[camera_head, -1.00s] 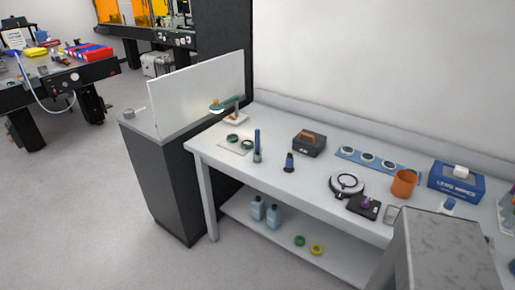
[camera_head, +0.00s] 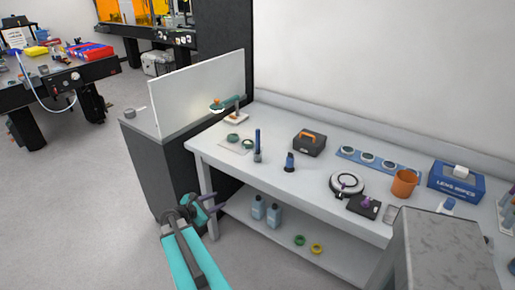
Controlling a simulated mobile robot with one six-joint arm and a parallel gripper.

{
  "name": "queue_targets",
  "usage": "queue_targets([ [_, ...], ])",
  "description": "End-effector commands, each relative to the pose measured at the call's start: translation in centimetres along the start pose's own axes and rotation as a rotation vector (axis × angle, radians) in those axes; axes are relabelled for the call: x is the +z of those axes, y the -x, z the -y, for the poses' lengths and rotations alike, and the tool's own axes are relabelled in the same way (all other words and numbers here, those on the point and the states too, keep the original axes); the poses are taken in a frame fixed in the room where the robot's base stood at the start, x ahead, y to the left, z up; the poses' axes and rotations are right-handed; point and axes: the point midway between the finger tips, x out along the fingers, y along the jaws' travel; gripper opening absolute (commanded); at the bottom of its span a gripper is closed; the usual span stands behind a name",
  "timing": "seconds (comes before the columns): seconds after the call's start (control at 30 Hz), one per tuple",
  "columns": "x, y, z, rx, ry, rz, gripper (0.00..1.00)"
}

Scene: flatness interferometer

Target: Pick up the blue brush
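A tall, slim blue item (camera_head: 257,140) stands upright in a small grey holder near the left front of the white bench. A shorter blue item with a dark, wider base (camera_head: 289,160) stands just to its right. Either could be the blue brush; at this size I cannot tell which. My gripper (camera_head: 215,201) is at the lower left, in front of the bench's left leg and below the bench top. Its two fingers look spread apart, with nothing between them. It is well apart from both blue items.
Bottles (camera_head: 258,208) stand on the lower shelf. A white panel (camera_head: 200,95) rises at left.

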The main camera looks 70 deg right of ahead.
Motion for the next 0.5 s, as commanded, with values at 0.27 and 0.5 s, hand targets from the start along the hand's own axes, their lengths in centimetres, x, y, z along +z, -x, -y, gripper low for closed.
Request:
queue_targets([
  [0.27, 14.1, -5.2, -4.2, 0.066, 0.237, 0.264, 0.37],
  [0.5, 21.2, -6.8, -5.5, 0.067, 0.385, 0.406, 0.37],
])
